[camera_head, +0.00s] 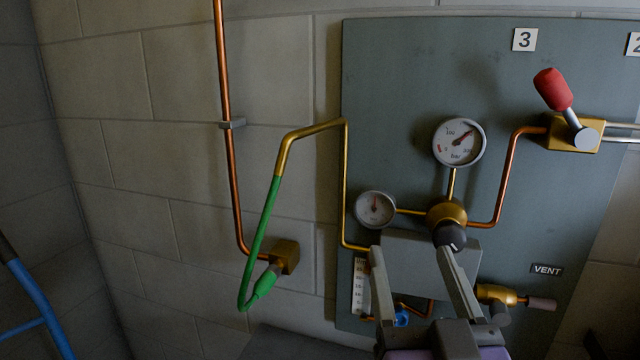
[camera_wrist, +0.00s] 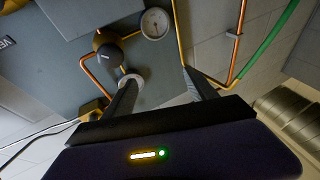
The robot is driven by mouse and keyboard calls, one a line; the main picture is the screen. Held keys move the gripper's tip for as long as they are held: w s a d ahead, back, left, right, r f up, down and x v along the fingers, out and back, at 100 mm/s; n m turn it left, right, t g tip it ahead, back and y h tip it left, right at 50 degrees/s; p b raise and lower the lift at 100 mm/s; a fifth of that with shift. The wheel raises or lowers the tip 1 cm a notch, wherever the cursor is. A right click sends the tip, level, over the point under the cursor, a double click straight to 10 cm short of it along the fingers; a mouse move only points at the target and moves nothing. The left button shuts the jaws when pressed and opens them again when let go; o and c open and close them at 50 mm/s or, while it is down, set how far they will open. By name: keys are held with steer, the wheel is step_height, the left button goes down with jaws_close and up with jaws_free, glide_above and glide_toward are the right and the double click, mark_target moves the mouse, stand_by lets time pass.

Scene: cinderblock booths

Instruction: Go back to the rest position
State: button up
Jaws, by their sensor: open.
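My gripper (camera_head: 412,258) is open in front of the lower part of a grey panel (camera_head: 410,90). Its two fingers stand apart with nothing visible between them, and they also show in the wrist view (camera_wrist: 160,84). In the head view the right fingertip overlaps a black knob (camera_head: 449,236) on a brass regulator (camera_head: 446,213); I cannot tell whether they touch. In the wrist view the knob (camera_wrist: 109,54) stands clear, left of the fingers. A grey box (camera_head: 405,262) on the panel is partly hidden behind the fingers.
Two gauges, a larger one (camera_head: 459,142) and a smaller one (camera_head: 375,209), sit on the panel. A red-handled lever (camera_head: 553,90) is at upper right. A brass vent valve (camera_head: 497,294) is right of my gripper. A green hose (camera_head: 262,240) hangs left, before a block wall (camera_head: 180,90).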

steer(key=s+d+f+g, duration=0.2)
steer(key=s+d+f, duration=0.1)
steer(key=s+f, duration=0.6)
steer(key=s+d+f+g, duration=0.2)
steer(key=s+d+f, duration=0.1)
steer(key=s+f, duration=0.7)
steer(key=s+d+f+g, duration=0.2)
steer(key=s+d+f, duration=0.1)
steer(key=s+f, duration=0.7)
steer(key=s, duration=0.3)
steer(key=shift+s+f+g, duration=0.15)
steer(key=shift+s+g, duration=0.15)
steer(key=shift+s, duration=0.05)
stand_by(1.2)
